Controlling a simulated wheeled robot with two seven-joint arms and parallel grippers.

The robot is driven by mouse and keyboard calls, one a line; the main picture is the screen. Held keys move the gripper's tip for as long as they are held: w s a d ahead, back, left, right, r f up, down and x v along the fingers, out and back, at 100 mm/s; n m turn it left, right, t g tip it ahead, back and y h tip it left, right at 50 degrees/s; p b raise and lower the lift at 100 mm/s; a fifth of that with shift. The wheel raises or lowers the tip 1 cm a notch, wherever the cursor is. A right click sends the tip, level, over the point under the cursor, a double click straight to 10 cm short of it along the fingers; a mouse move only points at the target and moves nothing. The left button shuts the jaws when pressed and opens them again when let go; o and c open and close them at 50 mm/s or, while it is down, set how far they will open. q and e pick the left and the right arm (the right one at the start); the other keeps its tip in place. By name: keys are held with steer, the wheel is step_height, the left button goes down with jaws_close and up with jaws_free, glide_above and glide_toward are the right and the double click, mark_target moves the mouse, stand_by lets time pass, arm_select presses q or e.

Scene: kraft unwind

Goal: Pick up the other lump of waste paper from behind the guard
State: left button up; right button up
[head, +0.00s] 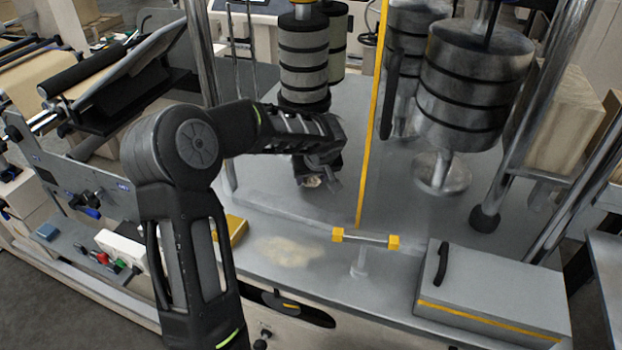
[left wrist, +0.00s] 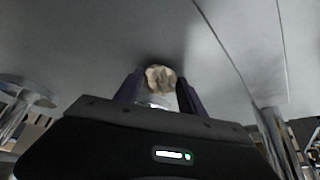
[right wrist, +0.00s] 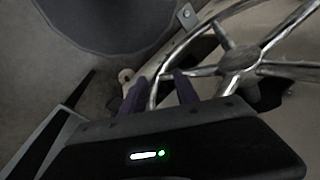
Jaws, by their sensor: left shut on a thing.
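The lump of waste paper (head: 312,181) is small, crumpled and pale tan. It shows partly in the head view under my left gripper (head: 318,182), low over the grey machine deck behind the yellow-edged upright (head: 372,110). In the left wrist view the lump (left wrist: 160,79) sits between the two fingertips of my left gripper (left wrist: 158,92), which is shut on it. I cannot tell whether the lump still touches the deck.
Banded grey cylinders (head: 303,60) and a larger banded roller (head: 475,80) stand close behind and right of my left gripper. A bar with yellow ends (head: 365,238) and a grey box with a black handle (head: 490,290) are at the front. A pale patch (head: 285,251) marks the front deck.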

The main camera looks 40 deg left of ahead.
arm_select(q)
steer(key=shift+r, duration=0.1)
steer(key=shift+c, duration=0.3)
steer(key=shift+r, duration=0.3)
step_height(320, 180, up, 9)
steer(key=p, duration=0.3)
steer(key=shift+r+p, duration=0.15)
steer(key=shift+p, duration=0.2)
